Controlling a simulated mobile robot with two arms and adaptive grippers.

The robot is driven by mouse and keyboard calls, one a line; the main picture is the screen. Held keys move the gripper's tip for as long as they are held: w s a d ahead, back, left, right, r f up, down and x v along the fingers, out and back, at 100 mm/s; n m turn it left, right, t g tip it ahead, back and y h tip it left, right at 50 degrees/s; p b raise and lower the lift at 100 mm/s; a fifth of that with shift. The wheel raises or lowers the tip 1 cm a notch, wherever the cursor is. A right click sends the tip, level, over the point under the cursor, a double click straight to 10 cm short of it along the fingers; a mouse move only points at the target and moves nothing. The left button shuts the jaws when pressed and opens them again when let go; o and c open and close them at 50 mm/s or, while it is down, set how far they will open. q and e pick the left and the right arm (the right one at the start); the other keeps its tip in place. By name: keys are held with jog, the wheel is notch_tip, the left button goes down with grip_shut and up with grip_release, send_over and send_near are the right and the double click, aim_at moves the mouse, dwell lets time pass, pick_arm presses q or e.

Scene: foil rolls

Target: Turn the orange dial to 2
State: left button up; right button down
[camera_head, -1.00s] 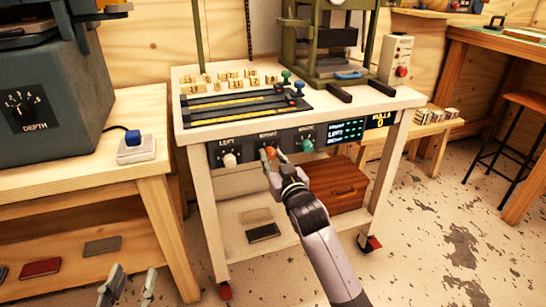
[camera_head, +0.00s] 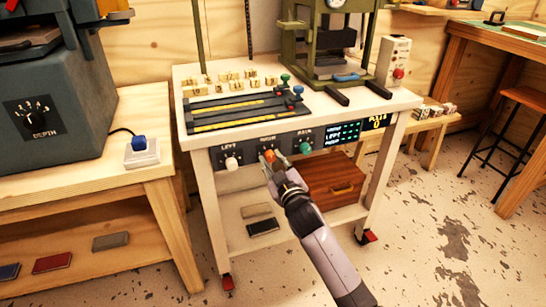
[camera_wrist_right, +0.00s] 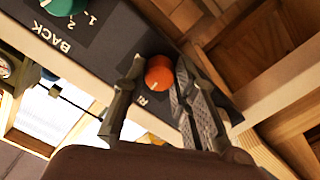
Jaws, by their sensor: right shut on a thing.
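The orange dial (camera_head: 268,156) is the middle one of three dials on the front panel of the white bench. In the right wrist view the orange dial (camera_wrist_right: 158,73) sits between the two fingers of my right gripper (camera_wrist_right: 160,63), with its orange face showing. My right gripper (camera_head: 270,161) is shut on the dial, reaching it from the front. The fingers cover most of the scale around it, so I cannot read the number it points to. My left gripper is not in view.
A white dial (camera_head: 231,162) is to the left and a teal dial (camera_head: 305,147) to the right, both close to my gripper. A lit display (camera_head: 343,134) is further right. A wooden box (camera_head: 335,187) stands on the shelf below. The floor at right is mostly free.

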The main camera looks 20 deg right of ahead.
jog(key=shift+r+n+p, duration=0.2)
jog(key=shift+n+p, duration=0.25)
jog(key=shift+n, duration=0.15)
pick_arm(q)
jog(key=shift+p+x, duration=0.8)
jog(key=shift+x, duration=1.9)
pick_arm(e)
jog(key=shift+f+n, duration=0.1)
jog(key=shift+n, duration=1.3)
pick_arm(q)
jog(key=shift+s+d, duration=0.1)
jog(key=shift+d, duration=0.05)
pick_arm(e)
jog(key=c, duration=1.3)
grip_release()
jog(key=shift+f, duration=0.1)
jog(key=shift+s, duration=0.3)
jog(key=s, duration=1.1)
jog(key=shift+s+d, duration=0.2)
